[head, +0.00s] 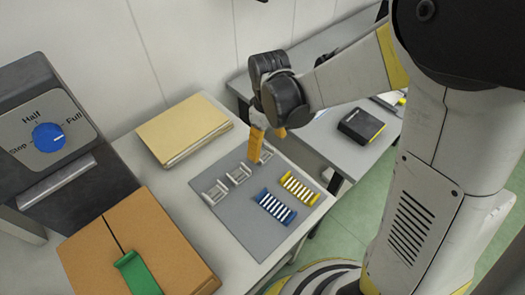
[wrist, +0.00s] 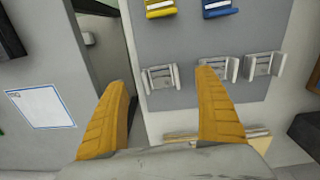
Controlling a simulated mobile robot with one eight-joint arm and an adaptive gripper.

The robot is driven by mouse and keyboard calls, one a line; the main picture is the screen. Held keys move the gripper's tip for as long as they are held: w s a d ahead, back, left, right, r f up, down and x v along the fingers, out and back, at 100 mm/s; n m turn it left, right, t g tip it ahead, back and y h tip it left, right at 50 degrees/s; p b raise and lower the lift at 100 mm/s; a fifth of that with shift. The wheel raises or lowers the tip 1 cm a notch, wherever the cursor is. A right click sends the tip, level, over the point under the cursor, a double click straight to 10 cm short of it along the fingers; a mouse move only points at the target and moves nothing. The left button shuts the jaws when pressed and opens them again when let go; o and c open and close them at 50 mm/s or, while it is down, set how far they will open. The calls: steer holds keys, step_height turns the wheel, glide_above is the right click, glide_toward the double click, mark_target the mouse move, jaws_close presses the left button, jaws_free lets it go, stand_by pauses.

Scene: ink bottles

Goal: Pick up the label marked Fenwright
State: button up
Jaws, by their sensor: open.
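No label with a readable Fenwright name shows in either view. Three small pale grey bracket-like pieces stand in a row on a grey mat (head: 235,228): a near one (head: 215,193), a middle one (head: 238,174) and a far one (head: 264,156). Any writing on them is too small to read. My gripper (head: 266,143) is open and empty, pointing down over the far piece, which its orange fingers partly hide. In the wrist view my gripper (wrist: 166,84) has its fingers spread, with the leftmost grey piece (wrist: 160,78) showing between them. The right finger overlaps the middle piece (wrist: 232,66).
A blue striped rack (head: 275,207) and a yellow striped rack (head: 299,188) lie on the mat. A tan folder stack (head: 183,128), a brown box (head: 140,245) and a machine with a blue knob (head: 48,136) stand left. A gap separates the second table, bearing a black box (head: 361,125).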

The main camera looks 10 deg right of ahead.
mark_target(267, 158)
step_height(267, 158, down, 6)
steer(key=b, duration=0.3)
steer(key=shift+w+r, duration=0.15)
steer(key=shift+r, duration=0.2)
steer(key=c, duration=0.9)
